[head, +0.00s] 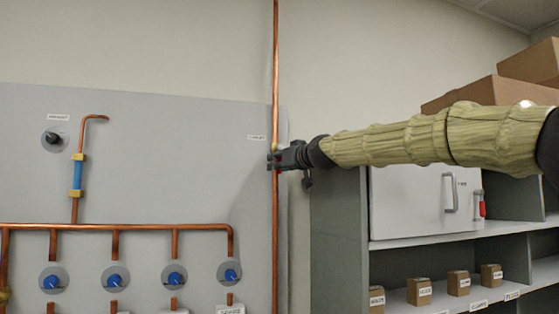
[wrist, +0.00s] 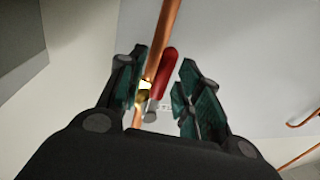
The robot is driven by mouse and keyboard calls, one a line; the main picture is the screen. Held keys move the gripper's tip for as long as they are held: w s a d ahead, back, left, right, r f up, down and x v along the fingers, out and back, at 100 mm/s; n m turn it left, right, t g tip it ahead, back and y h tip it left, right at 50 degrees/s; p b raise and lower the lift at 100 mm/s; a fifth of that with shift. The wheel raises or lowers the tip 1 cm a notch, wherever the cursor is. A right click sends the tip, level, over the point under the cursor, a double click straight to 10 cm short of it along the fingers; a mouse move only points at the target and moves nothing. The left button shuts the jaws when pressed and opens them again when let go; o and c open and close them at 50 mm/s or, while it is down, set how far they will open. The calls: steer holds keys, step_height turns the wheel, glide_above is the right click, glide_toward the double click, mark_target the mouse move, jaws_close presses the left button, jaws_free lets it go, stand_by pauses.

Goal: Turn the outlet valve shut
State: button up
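The outlet valve shows in the wrist view as a brass body (wrist: 145,87) on a copper pipe, with a red lever handle (wrist: 165,70). The handle looks roughly in line with the pipe. My gripper (wrist: 160,88) is open, with the handle and pipe between its dark green finger pads. I cannot tell whether a pad touches the handle. In the head view my gripper (head: 275,160) is at the vertical copper pipe (head: 275,70), right of a small white label (head: 256,137). It hides most of the valve there.
A grey panel (head: 180,140) carries a horizontal copper manifold (head: 140,227), several blue-knobbed valves (head: 114,280) and a black knob (head: 53,138). Right of the pipe stands a grey shelf unit (head: 338,240) with a white cabinet (head: 415,205) and boxes, beneath my arm.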

steer(key=shift+c, duration=0.4)
steer(key=shift+w, duration=0.1)
jaws_close()
